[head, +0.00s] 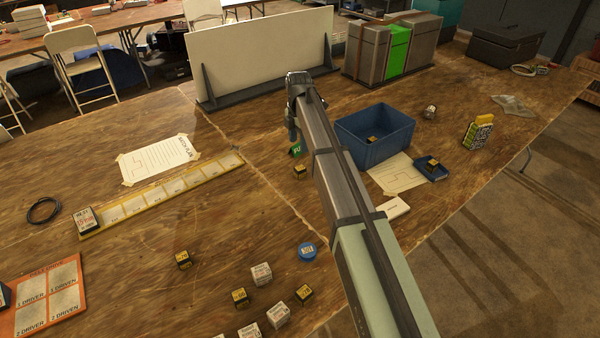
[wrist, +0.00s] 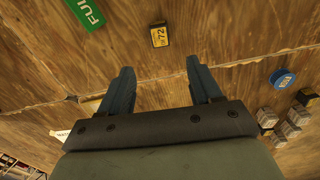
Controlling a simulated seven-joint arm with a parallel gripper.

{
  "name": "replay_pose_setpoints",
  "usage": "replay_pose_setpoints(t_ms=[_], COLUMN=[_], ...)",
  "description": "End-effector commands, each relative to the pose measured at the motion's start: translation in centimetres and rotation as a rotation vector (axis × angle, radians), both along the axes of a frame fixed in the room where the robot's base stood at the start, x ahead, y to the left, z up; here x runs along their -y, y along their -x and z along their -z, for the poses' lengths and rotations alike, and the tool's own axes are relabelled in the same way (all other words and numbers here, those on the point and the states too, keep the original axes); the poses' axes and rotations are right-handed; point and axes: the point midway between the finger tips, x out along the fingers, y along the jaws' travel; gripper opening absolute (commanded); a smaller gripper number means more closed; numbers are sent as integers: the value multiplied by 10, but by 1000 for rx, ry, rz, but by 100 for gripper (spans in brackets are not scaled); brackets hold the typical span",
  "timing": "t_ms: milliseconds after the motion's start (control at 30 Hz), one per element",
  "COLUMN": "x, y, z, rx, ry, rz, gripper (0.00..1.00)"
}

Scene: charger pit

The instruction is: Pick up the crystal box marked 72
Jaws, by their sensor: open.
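The crystal box marked 72 (wrist: 159,36) is a small black box with a yellow label. In the wrist view it sits on the wooden table ahead of my fingertips, near the middle. In the head view a small black and yellow box (head: 299,171) beside the green sign appears to be the same one; its number is too small to read there. My gripper (wrist: 160,72) is open and empty, its two dark fingers apart, with the box beyond them and not between them. In the head view my gripper (head: 292,136) is partly hidden by my arm.
A green sign (wrist: 85,13) lies near the box. A blue disc (head: 307,251) and several small boxes are nearer the front. A blue bin (head: 390,135) with a similar box inside stands right of my arm. A white panel (head: 262,57) stands behind.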

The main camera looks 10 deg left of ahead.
Motion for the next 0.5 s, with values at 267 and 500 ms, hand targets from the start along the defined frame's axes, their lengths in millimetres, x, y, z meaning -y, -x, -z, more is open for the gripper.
replay_pose_setpoints(t_ms=[267, 500], x=[1, 1], y=[0, 0], z=[47, 75], rx=[-2, -1], ry=[1, 1], rz=[1, 1], gripper=[64, 64])
